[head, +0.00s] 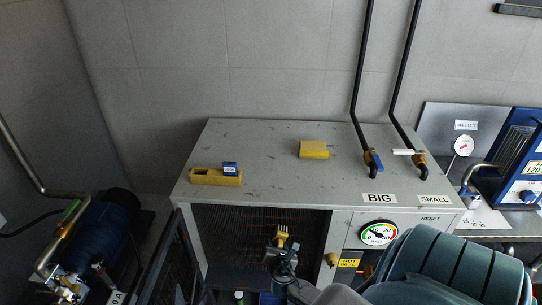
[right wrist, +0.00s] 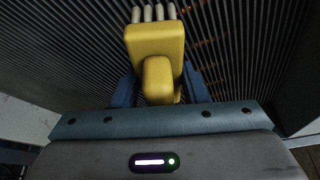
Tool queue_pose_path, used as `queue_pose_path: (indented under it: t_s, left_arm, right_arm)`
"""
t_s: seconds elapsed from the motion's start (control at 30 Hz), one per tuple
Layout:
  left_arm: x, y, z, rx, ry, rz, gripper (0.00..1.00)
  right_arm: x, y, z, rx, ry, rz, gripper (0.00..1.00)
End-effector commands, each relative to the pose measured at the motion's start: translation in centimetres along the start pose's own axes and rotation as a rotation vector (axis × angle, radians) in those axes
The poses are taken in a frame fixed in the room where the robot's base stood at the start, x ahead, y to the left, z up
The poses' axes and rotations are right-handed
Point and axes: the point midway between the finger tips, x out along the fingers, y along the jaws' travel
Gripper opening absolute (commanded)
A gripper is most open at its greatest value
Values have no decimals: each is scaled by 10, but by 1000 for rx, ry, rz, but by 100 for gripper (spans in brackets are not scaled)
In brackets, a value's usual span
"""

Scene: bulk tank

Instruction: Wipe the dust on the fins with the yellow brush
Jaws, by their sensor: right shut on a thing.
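The yellow brush (head: 282,234) is in my right gripper (head: 284,254), in front of the unit's dark fins (head: 228,222). In the right wrist view the brush (right wrist: 155,45) sits between the blue fingers of the gripper (right wrist: 158,88), its pale bristles pointing up the picture toward the fins (right wrist: 70,55). I cannot tell whether the bristles touch the fins. Brown-orange dust specks (right wrist: 209,42) show on the fins just right of the brush. The brush and gripper hide part of the fins. My left gripper is not in view.
The grey unit's top carries a yellow tray (head: 205,178) with a blue item (head: 230,169) and a yellow block (head: 313,150). Black pipes with valves (head: 374,160) rise behind. A gauge (head: 379,233) is right of the fins. A dark mesh panel (head: 165,265) stands left.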

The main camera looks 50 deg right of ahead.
Motion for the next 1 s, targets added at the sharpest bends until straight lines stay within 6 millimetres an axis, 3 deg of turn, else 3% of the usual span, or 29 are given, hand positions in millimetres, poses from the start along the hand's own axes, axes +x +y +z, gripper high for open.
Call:
queue_pose_path:
  t_s: [0.27, 0.57, 1.0]
  left_arm:
    - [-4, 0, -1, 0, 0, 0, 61]
    - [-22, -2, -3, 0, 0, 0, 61]
    - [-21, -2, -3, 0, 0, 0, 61]
  right_arm:
    - [-4, -11, 7, 1, 0, 1, 11]
    - [-7, -4, 23, 1, 0, 1, 11]
    - [-4, 22, 12, 3, -1, 2, 11]
